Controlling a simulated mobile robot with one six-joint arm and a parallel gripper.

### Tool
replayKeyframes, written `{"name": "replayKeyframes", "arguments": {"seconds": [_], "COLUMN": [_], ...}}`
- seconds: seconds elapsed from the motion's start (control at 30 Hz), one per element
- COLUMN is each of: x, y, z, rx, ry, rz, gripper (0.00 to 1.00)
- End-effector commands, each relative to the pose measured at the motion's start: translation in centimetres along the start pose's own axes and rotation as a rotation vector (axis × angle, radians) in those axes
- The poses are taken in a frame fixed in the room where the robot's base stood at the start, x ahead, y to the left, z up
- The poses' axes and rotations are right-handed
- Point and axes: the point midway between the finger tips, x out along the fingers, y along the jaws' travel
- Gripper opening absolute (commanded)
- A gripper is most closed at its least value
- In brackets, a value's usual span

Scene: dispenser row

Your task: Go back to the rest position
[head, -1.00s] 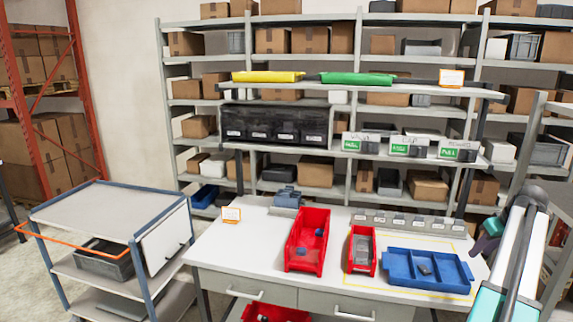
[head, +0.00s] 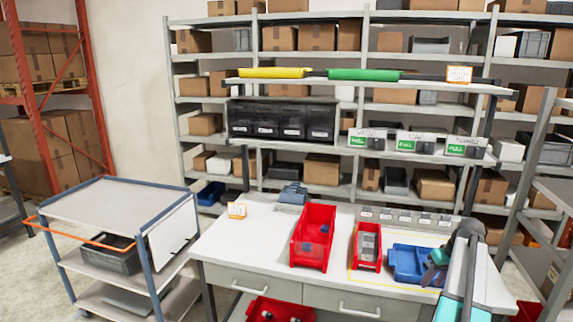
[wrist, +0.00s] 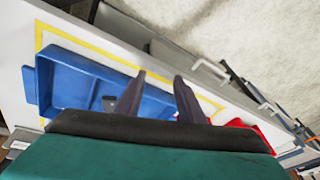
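My gripper (head: 432,276) is at the right end of the workbench, over or in front of the blue tray (head: 397,270), and hides the tray's right part. In the wrist view its two dark fingers (wrist: 158,88) stand apart with a gap between them, and I see nothing held. The blue tray (wrist: 70,62) lies beyond and to the left of the fingers there. A small grey part (wrist: 108,103) shows in the tray, beside the left finger. The height of the fingers above the tray is hard to tell.
A large red bin (head: 314,258) and a smaller red bin (head: 357,258) stand on the white workbench (head: 235,255). Dispensers with green labels (head: 408,142) sit on the shelf above. A cart (head: 95,203) stands at left. The bench's left front is clear.

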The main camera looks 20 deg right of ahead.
Motion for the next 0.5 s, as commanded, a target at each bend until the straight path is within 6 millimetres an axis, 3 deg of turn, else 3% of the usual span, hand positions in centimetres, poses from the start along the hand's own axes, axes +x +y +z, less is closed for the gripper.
{"name": "replayKeyframes", "arguments": {"seconds": [0.03, 0.1, 0.5], "x": [2.4, 5.0, 18.6], "y": [-1.8, -3.9, -16.4], "z": [0.4, 0.6, 4.7], "rx": [-0.003, -0.004, -0.016], "ry": [-0.019, -0.042, -0.192], "rz": [-0.012, -0.025, -0.076], "gripper": [0.35, 0.35, 0.35]}}
